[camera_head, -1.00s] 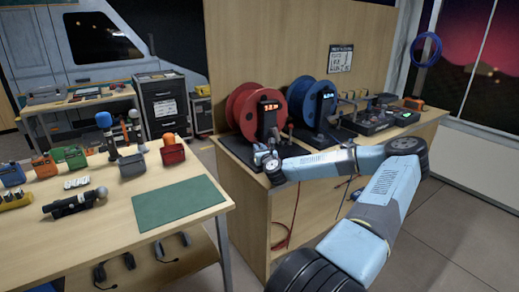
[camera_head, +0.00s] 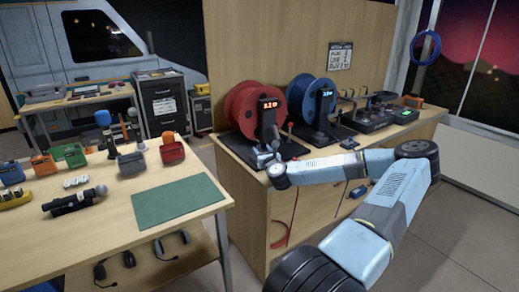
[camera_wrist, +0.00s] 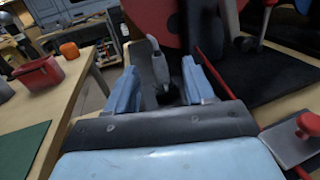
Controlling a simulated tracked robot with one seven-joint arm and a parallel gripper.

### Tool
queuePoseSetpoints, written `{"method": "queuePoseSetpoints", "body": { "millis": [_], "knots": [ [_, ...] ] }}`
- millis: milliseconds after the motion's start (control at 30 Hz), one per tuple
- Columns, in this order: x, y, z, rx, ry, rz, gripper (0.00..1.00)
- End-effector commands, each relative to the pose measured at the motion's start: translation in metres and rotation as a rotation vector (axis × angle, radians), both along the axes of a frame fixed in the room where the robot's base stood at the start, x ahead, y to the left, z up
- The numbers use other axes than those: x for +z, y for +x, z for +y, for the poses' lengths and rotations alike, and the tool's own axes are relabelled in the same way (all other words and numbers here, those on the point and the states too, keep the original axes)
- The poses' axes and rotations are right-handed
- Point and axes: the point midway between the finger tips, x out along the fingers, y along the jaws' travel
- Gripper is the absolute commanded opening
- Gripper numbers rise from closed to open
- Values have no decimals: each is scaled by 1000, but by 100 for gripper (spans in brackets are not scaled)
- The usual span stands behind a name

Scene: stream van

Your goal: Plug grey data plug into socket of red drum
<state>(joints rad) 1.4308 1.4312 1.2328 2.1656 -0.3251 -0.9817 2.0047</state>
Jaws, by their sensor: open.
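The red drum (camera_head: 243,106) stands upright on a dark base on the bench, with a lit display (camera_head: 270,104) on its front post. My gripper (camera_head: 267,157) is low in front of this post, close to the drum's base. In the wrist view, the blue fingers of my gripper (camera_wrist: 162,92) are apart. A grey upright piece (camera_wrist: 153,65) shows between and beyond them; I cannot tell whether it is the grey data plug or part of the socket. The red drum (camera_wrist: 160,20) fills the top behind it. The socket opening is not clearly visible.
A blue drum (camera_head: 305,100) stands right of the red one. Dark equipment (camera_head: 370,115) fills the bench's right end. The left table holds a green mat (camera_head: 178,200) and several devices. A red handle (camera_wrist: 308,124) is close on the right in the wrist view.

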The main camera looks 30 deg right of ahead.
Motion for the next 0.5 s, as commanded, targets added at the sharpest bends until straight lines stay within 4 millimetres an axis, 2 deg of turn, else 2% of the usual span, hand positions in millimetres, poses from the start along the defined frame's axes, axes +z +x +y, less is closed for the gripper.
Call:
{"method": "queuePoseSetpoints", "body": {
  "millis": [100, 300, 500],
  "knots": [
    [-1, -25, 5, 1, 3, 0, 53],
    [-1, -61, 13, 1, 2, 0, 53],
    [-1, -85, 18, 0, 0, 0, 53]
  ]
}}
